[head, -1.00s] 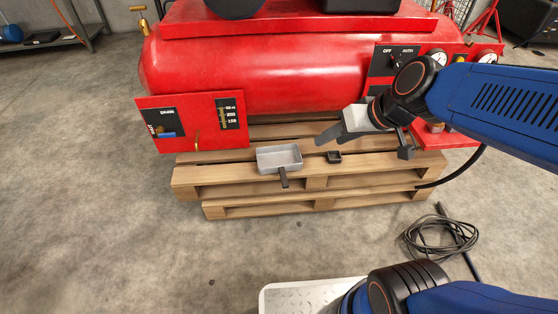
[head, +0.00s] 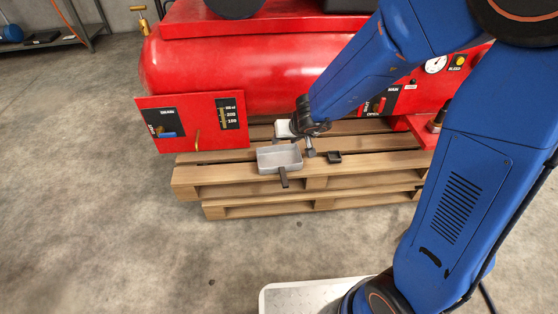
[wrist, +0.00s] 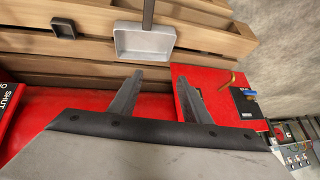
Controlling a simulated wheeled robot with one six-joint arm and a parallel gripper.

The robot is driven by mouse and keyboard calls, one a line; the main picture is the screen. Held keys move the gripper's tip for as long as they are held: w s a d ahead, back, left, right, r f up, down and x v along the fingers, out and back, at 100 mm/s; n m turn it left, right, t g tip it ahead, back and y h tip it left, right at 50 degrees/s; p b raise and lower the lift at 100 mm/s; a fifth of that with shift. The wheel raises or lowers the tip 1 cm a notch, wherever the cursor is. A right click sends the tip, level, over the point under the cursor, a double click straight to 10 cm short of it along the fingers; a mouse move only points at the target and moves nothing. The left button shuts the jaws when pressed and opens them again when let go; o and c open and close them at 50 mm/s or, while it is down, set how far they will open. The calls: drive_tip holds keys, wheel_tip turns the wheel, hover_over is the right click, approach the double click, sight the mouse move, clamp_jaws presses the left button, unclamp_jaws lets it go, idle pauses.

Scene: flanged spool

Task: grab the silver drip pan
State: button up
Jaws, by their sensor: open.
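The silver drip pan (head: 279,165) is a shallow rectangular tray with a dark handle (head: 284,180), sitting on the front part of the wooden pallet. In the wrist view the silver pan (wrist: 145,43) lies just beyond my fingertips, its handle pointing away to the top edge. My gripper (wrist: 158,72) is open and empty, apart from the pan, its two fingers spread over the pallet's edge and the red tank.
A small black square dish (head: 334,157) sits on the pallet (head: 380,175) right of the pan. The red compressor tank (head: 240,75) stands behind it. A red drain panel (head: 190,122) with a brass lever is at left. The floor in front is clear.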

wheel_tip(320, 180, down, 9)
drive_tip(key=s+g+h, duration=0.2)
hover_over(283, 174)
drive_tip(key=s, duration=0.2)
drive_tip(key=shift+s+f, duration=0.2)
drive_tip(key=shift+f, duration=5.3)
drive_tip(key=shift+x, duration=2.65)
drive_tip(key=shift+w+d+f, duration=0.15)
drive_tip(key=shift+d+f, duration=0.05)
drive_tip(key=shift+d, duration=0.05)
clamp_jaws()
